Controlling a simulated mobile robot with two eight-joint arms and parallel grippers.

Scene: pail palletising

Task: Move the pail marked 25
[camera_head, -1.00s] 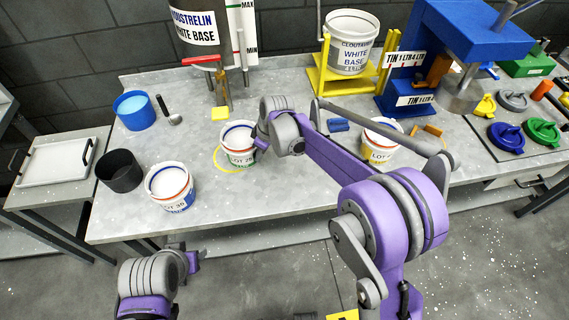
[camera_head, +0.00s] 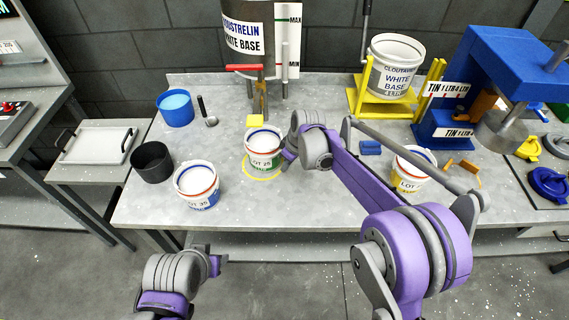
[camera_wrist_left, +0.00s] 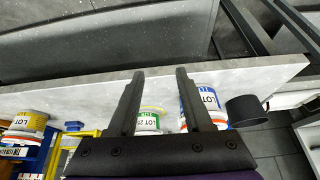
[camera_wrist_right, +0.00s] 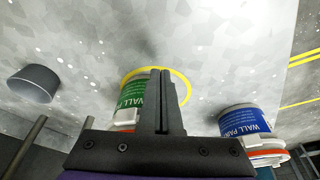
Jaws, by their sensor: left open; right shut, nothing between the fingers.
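The pail marked LOT 25 (camera_head: 264,150), white with a green label, stands upright on the table, overlapping a yellow ring (camera_head: 262,178). My right gripper (camera_head: 287,158) is at the pail's right side. In the right wrist view its fingers (camera_wrist_right: 163,80) are shut and empty beside the green-labelled pail (camera_wrist_right: 131,98). Whether they touch it I cannot tell. My left gripper (camera_head: 218,264) is in front of the table's near edge, away from the pails. In the left wrist view its fingers (camera_wrist_left: 157,95) are apart with nothing held.
A pail marked LOT 35 (camera_head: 198,187) and a black pot (camera_head: 152,162) stand to the left. Another LOT pail (camera_head: 409,180) with a yellow label stands right, behind my right arm. A blue press (camera_head: 470,90) and yellow stand (camera_head: 385,105) are farther back. A side table holds a white tray (camera_head: 92,146).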

